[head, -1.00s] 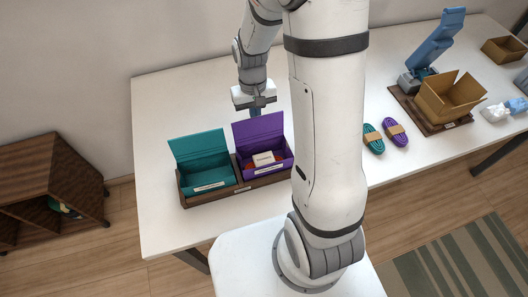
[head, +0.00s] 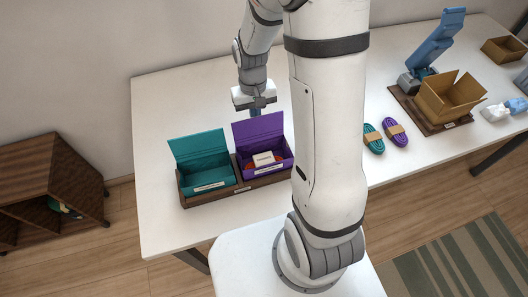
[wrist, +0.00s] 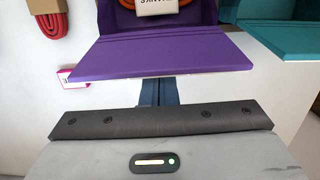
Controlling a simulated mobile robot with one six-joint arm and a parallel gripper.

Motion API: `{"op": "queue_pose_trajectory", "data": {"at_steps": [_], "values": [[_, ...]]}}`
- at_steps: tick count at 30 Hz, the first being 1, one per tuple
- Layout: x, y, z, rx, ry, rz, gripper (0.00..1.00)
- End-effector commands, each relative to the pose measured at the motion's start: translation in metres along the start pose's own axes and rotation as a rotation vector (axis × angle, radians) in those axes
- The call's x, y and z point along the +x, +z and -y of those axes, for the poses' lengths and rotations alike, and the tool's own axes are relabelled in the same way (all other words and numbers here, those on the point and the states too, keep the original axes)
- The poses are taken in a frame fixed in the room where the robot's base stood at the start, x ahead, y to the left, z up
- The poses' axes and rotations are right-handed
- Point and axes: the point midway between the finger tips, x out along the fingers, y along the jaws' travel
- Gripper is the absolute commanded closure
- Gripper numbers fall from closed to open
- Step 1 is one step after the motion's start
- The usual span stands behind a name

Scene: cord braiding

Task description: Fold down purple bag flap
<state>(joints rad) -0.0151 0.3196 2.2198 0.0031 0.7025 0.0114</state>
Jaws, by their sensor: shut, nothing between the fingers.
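The purple bag (head: 268,171) sits in the right part of a wooden tray (head: 215,197). Its flap (head: 258,132) stands raised at the far side. Inside the bag are a white card (head: 263,158) and something orange-red. My gripper (head: 256,109) is shut and empty, just behind the flap's top edge in the head view. In the wrist view the flap (wrist: 160,53) spans the upper middle, and my blue fingers (wrist: 158,91) show just beyond its edge, partly hidden by it. I cannot tell whether they touch it.
A teal bag (head: 206,172) with its flap raised stands to the left in the same tray. Teal (head: 373,138) and purple (head: 396,132) cord bundles lie to the right. A cardboard box (head: 450,100) stands farther right.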

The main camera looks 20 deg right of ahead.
Motion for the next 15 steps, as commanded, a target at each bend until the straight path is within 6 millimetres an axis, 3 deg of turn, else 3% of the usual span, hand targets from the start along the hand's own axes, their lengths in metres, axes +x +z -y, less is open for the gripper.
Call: {"op": "queue_pose_trajectory", "data": {"at_steps": [15], "values": [[0.001, 0.013, 0.000, 0.000, 0.000, -0.001, 1.00]]}}
